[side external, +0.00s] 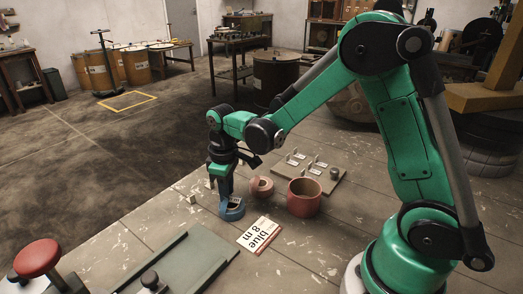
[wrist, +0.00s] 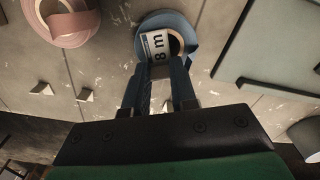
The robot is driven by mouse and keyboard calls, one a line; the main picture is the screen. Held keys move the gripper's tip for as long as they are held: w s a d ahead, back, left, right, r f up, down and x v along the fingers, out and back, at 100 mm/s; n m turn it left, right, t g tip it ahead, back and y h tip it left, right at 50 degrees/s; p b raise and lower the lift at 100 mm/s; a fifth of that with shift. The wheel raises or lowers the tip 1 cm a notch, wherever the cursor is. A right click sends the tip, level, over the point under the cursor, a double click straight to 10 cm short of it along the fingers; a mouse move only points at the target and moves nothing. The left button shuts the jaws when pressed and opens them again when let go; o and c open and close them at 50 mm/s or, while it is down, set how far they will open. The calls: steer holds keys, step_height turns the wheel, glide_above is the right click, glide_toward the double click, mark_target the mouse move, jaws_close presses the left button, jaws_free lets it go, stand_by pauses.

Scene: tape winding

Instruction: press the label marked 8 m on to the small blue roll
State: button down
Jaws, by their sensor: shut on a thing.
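The small blue roll (side external: 232,214) lies on the table below my gripper; in the wrist view its blue ring (wrist: 184,28) shows at the top middle. My gripper (side external: 229,195) points down over the roll. In the wrist view its fingertips (wrist: 160,66) are shut on the white label marked 8 m (wrist: 157,47). The label lies over the near left part of the roll and its open middle. I cannot tell whether the label touches the roll. A card reading "blue 8 m" (side external: 259,235) lies on the table in front of the roll.
A small pink roll (side external: 262,187) and a larger red roll (side external: 304,198) stand to the right. Behind them is a board (side external: 328,185) with several pale pieces. A grey-green plate (side external: 190,262) lies front left. Small pale wedges (wrist: 42,88) sit near the gripper.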

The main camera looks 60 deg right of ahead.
steer(key=shift+f, duration=0.35)
stand_by(1.2)
steer(key=shift+c, duration=1.1)
jaws_free()
steer(key=shift+r, duration=0.15)
steer(key=shift+r, duration=2.9)
steer(key=s+a+r+m+t, duration=0.1)
steer(key=s+r+m+t, duration=0.3)
steer(key=s+t, duration=0.3)
steer(key=shift+s+a+r, duration=0.35)
steer(key=shift+s+r, duration=0.2)
steer(key=shift+s, duration=0.4)
